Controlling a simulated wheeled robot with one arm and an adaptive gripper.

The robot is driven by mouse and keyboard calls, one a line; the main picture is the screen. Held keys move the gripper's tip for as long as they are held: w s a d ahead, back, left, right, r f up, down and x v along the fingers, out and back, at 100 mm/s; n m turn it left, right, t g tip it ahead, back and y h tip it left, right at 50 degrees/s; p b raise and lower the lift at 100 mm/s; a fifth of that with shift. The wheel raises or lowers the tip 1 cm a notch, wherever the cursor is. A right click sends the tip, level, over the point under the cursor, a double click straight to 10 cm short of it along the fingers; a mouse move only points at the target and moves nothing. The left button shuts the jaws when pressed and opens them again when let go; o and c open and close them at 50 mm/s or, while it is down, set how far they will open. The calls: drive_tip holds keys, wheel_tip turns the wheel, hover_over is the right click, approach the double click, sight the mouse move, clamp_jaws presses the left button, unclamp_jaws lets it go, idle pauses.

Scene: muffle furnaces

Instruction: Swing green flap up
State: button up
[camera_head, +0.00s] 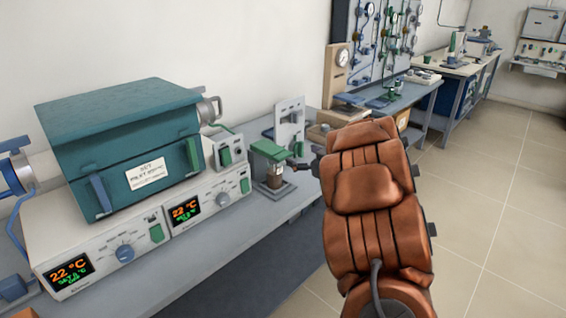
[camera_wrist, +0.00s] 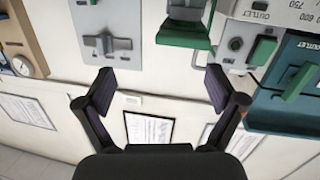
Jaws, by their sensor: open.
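A green flap (camera_head: 270,151) lies roughly level on top of a small stand with a dark, jar-like body, right of the furnace in the head view. In the wrist view, a green plate that looks like this flap (camera_wrist: 183,35) shows at the top, beyond the fingertips and between them. My gripper (camera_wrist: 158,84) is open, with its two dark fingers apart and nothing between them. In the head view my brown arm hides most of the gripper; a dark part of it shows close to the flap's right side. I cannot tell whether they touch.
A teal furnace (camera_head: 125,145) with blue and green handles sits on a white control unit (camera_head: 140,235) at left. A white upright panel (camera_head: 290,125) stands behind the flap. A gauge stand (camera_head: 338,70) is farther back. The floor (camera_head: 490,190) at right is clear.

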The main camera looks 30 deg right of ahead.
sight(281, 154)
drive_tip(key=shift+w+a+f+n+t+y, duration=0.15)
drive_tip(key=shift+w+a+f+y, duration=0.25)
drive_tip(key=shift+w, duration=0.6)
drive_tip(key=shift+w+a+f+n+t+y, duration=0.1)
drive_tip(key=shift+w+a+f+y, duration=0.15)
drive_tip(key=shift+w+a+y, duration=0.6)
drive_tip(key=shift+w+a+f+n+t+y, duration=0.15)
drive_tip(key=shift+w+a+f, duration=0.15)
drive_tip(key=shift+w, duration=0.9)
drive_tip(key=shift+r, duration=0.1)
drive_tip(key=c, duration=1.7)
